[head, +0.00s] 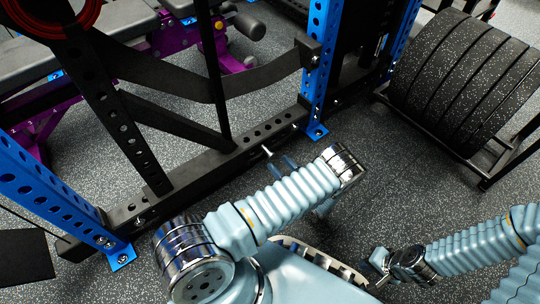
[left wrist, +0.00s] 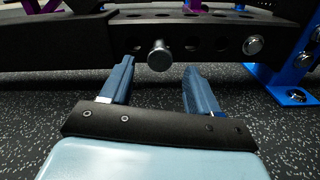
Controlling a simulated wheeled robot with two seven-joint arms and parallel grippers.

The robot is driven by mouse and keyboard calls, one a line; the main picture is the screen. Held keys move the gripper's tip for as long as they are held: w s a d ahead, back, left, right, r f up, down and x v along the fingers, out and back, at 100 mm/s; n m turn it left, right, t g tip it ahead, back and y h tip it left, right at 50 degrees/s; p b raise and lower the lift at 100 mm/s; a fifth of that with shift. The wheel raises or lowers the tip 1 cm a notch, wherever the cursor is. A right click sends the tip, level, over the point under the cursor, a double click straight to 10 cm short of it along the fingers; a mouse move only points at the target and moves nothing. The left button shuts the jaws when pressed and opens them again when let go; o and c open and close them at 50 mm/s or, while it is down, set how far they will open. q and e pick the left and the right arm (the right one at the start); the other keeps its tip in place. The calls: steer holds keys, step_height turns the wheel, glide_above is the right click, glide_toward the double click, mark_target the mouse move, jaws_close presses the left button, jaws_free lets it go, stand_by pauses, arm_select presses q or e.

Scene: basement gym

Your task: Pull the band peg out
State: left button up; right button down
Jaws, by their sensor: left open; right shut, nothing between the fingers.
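The band peg (left wrist: 159,56) is a short metal pin with a round end, sticking out of the black lower beam (left wrist: 90,43) of the rack toward me. It also shows small in the head view (head: 267,152). My left gripper (left wrist: 157,74) is open, with its two blue fingers pointing at the beam, one on each side of the peg in the picture. I see no contact between fingers and peg. In the head view the left gripper (head: 283,164) is partly hidden by my arm. My right gripper (head: 378,268) is shut and empty at the lower right, over the floor.
A blue upright (head: 321,65) with a bolted foot stands right of the peg. The beam has a row of holes and a bolt (left wrist: 253,45). Black weight plates (head: 455,75) stand on a rack at the right. Speckled floor (head: 385,180) between is clear.

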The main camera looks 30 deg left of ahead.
mark_target(273, 157)
arm_select(q)
steer(key=x, duration=0.6)
steer(key=shift+a+b, duration=0.1)
steer(key=shift+b, duration=0.2)
jaws_close()
